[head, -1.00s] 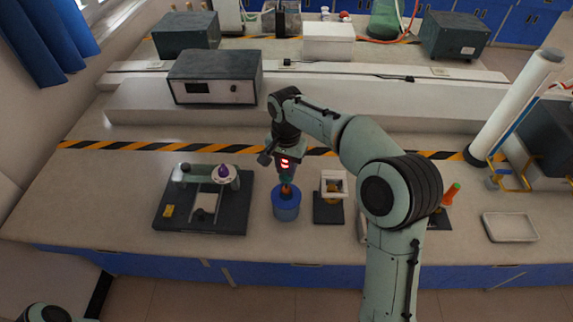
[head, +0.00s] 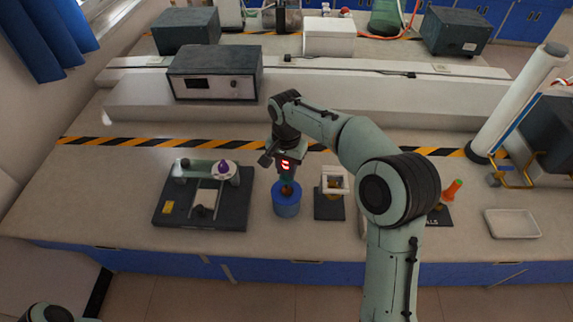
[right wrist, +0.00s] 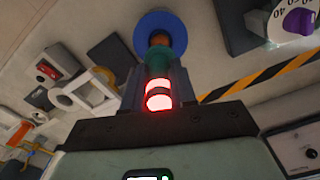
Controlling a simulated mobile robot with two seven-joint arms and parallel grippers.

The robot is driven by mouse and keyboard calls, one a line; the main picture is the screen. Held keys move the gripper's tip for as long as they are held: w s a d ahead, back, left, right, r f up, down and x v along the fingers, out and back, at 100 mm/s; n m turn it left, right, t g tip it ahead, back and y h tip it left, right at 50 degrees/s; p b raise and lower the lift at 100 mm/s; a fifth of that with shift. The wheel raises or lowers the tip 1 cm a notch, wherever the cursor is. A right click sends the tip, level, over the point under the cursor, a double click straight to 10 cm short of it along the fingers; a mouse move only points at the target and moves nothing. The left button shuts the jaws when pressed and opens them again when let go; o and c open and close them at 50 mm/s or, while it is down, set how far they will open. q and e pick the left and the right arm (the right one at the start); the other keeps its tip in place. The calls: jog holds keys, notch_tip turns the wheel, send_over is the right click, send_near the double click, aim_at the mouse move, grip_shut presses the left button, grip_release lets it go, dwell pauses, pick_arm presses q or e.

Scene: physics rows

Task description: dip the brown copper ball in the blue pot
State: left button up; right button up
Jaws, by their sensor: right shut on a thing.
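The brown copper ball (head: 287,190) is at the mouth of the blue pot (head: 286,208), on the bench near its front edge. My right gripper (head: 287,172) is above the pot, pointing down, shut on the green holder of the ball. In the right wrist view the ball (right wrist: 159,38) is at the end of this green holder (right wrist: 157,65), in front of the blue pot's rim (right wrist: 145,20). How deep the ball sits is hard to tell. Red glowing bands show by the fingers. My left gripper is out of view.
A dark board (head: 170,210) with a purple knob (head: 222,168) lies left of the pot. A white frame block (head: 334,180) on a dark mat stands close on its right. A white tray (head: 512,224) is farther right. A grey instrument box (head: 215,72) stands behind.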

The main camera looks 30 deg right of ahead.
aim_at(287, 177)
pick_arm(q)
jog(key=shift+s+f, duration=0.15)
pick_arm(e)
jog(key=shift+f, duration=0.35)
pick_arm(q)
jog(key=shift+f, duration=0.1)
pick_arm(e)
jog(key=shift+f, duration=0.2)
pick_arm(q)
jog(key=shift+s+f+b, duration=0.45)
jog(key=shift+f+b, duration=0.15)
pick_arm(e)
jog(key=shift+f, duration=1.45)
jog(key=shift+f+b, duration=0.3)
jog(key=shift+f, duration=0.25)
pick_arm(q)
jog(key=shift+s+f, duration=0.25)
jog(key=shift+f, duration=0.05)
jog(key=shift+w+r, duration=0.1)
pick_arm(e)
jog(key=shift+r, duration=0.2)
dwell(2.2)
